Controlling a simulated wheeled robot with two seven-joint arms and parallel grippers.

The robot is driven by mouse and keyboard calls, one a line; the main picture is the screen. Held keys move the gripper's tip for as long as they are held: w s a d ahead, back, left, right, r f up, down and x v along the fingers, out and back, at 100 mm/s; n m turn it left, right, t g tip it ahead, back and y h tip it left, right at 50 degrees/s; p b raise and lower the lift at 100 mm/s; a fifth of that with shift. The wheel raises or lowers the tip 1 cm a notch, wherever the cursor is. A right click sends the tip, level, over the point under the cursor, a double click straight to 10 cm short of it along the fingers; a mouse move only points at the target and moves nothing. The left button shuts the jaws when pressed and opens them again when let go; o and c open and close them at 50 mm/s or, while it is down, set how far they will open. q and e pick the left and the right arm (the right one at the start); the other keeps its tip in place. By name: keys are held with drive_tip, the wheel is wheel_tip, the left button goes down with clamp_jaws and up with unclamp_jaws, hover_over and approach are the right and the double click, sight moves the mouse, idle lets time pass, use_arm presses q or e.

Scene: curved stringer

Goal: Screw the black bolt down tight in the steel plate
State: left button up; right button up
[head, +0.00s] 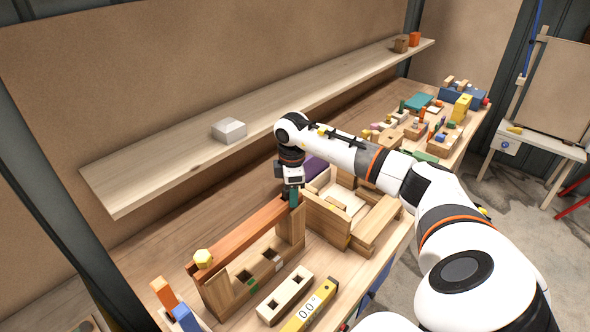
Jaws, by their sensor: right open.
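My right gripper (291,192) points down beside the right end of a reddish-brown beam (240,236), in front of the back shelf. It is open; the small fingertips are partly hidden. A dark green piece shows at the fingertips, and I cannot tell what it belongs to. I cannot make out the black bolt or the steel plate at this size; the gripper and arm may hide them. My left gripper is not in view.
A wooden crate (325,226) stands right of the gripper. A pale block (285,294) and yellow level (310,306) lie in front. A shelf (150,165) overhangs the back.

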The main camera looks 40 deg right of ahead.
drive_tip(key=shift+s+a+f, duration=0.1)
drive_tip(key=shift+a+f, duration=0.25)
drive_tip(key=shift+f, duration=0.45)
drive_tip(key=shift+d+f+n+b, duration=0.15)
drive_tip(key=shift+n+b, duration=0.25)
drive_tip(key=shift+n, duration=0.8)
drive_tip(key=n, duration=0.3)
drive_tip(key=n+b, duration=0.1)
drive_tip(key=shift+w+d+n, duration=0.25)
drive_tip(key=shift+w+n, duration=0.05)
drive_tip(key=shift+w, duration=0.05)
drive_tip(key=shift+w+d+f+n, duration=0.15)
drive_tip(key=shift+w+n, duration=0.15)
drive_tip(key=shift+n, duration=0.4)
drive_tip(key=shift+w+f+n+b, duration=0.1)
drive_tip(key=shift+w+n+b, duration=0.2)
drive_tip(key=shift+n, duration=0.4)
drive_tip(key=shift+w+n, duration=0.1)
drive_tip(key=shift+n, duration=0.6)
drive_tip(key=shift+r+n, duration=0.25)
drive_tip(key=shift+n, duration=0.15)
drive_tip(key=shift+d, duration=0.25)
